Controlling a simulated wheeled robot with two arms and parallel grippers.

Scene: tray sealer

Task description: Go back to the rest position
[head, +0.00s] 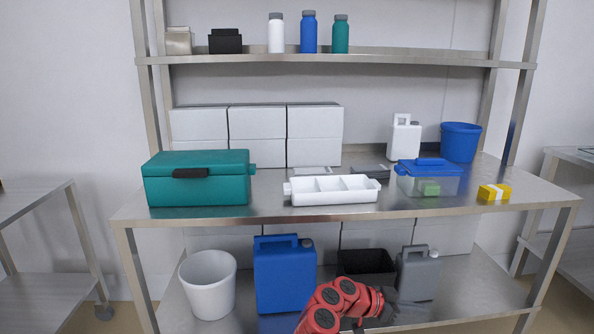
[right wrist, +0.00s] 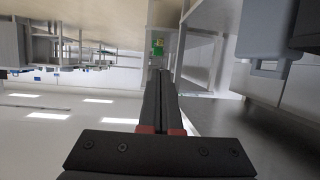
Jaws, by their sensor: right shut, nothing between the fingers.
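My right arm's red and black links show at the bottom of the head view. Its dark gripper (head: 405,312) is in front of the lower shelf, below the bench top. In the right wrist view, the gripper's two black fingers (right wrist: 163,76) lie together, shut with nothing between them. My left gripper is not in view.
The steel bench (head: 270,212) holds a teal case (head: 198,185), a white divided tray (head: 330,196), a blue-lidded box (head: 428,180) and a yellow block (head: 494,192). On the lower shelf, a blue jerrycan (head: 284,276) and a grey jerrycan (head: 418,275) stand near my right arm.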

